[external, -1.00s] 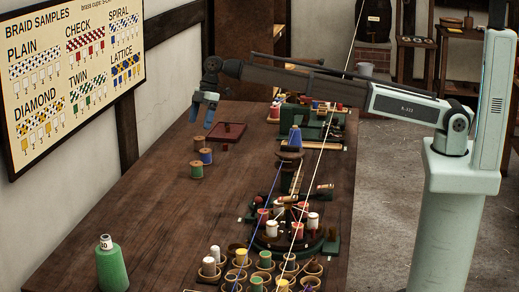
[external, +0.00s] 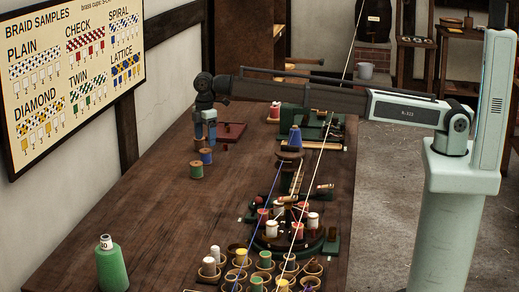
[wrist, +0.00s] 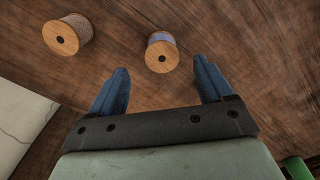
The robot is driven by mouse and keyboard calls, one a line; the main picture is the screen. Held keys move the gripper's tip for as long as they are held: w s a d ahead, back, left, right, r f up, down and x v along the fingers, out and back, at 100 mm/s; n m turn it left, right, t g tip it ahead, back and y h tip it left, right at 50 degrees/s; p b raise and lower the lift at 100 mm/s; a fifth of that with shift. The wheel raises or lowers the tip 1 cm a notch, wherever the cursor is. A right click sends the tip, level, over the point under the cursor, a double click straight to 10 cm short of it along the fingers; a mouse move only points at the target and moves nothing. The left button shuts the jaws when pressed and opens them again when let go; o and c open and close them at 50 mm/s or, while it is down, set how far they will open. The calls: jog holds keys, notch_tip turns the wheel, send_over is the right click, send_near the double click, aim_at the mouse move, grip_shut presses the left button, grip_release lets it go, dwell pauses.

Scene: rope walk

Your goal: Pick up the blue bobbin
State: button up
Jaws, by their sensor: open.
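The blue bobbin (external: 206,155) stands upright on the wooden table in the external view, just below my gripper (external: 205,138). My gripper is open with its blue fingers pointing down and apart, and nothing is held. In the wrist view, a bobbin with pale blue thread and a wooden end (wrist: 161,53) shows between and just beyond the fingertips (wrist: 161,70). A second bobbin (wrist: 68,34) with greyish thread lies to its left in that view. A green bobbin (external: 196,171) stands nearer the camera in the external view. Another bobbin is largely hidden behind my fingers.
A dark red tray (external: 232,131) lies right of my gripper. A green bottle-shaped spool (external: 112,268) stands at the table's near left. A braiding stand (external: 290,240) and several bobbins in cups (external: 240,262) fill the right side. The table's left middle (external: 140,215) is clear.

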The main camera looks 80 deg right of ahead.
aim_at(206, 150)
jog(key=shift+a+f, duration=0.15)
jog(key=shift+f, duration=3.7)
jog(key=c, duration=1.1)
